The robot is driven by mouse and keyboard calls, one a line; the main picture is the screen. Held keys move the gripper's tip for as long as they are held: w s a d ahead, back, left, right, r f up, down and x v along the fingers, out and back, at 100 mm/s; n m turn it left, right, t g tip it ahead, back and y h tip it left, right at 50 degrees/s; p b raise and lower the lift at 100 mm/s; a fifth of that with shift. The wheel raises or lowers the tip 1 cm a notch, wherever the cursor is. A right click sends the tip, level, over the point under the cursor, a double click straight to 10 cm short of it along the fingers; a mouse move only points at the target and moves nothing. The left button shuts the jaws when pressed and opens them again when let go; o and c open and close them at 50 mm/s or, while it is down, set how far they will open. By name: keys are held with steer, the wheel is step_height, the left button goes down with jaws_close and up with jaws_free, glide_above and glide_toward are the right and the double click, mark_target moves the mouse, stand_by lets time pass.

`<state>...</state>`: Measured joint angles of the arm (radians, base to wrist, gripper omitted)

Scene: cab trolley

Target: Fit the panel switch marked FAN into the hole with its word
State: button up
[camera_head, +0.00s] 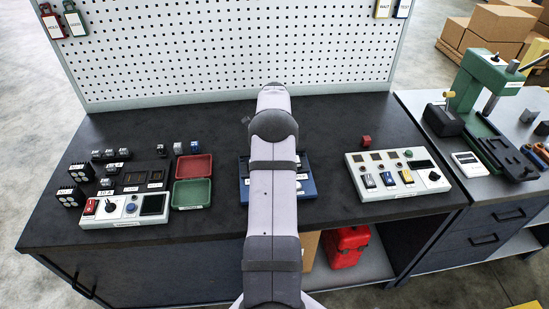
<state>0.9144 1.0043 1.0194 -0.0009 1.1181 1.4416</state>
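A white panel (425,187) on the right of the bench has a row of small square spots along its top, a row of switches with pale labels below, a dark screen and a black knob. Another white panel (120,220) stands at the left, with a red switch (90,207), a blue button and a dark screen. Small loose switches (195,147) stand behind the tray at the left, and a red one (365,141) stands behind the right panel. I cannot read the word FAN anywhere. My gripper is hidden behind my arm, which reaches over the bench's middle.
A blue tray (244,190) is mostly covered by my arm. An open red and green box (191,194), black blocks and small labelled parts crowd the left. A pegboard (230,45) closes the back. A green press (487,80) stands at the right. Bench between blue tray and right panel is clear.

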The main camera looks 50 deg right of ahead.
steer(key=o, duration=1.1)
steer(key=shift+r, duration=0.15)
steer(key=shift+r, duration=0.25)
steer(key=shift+r+b, duration=1.15)
steer(key=shift+r, duration=2.2)
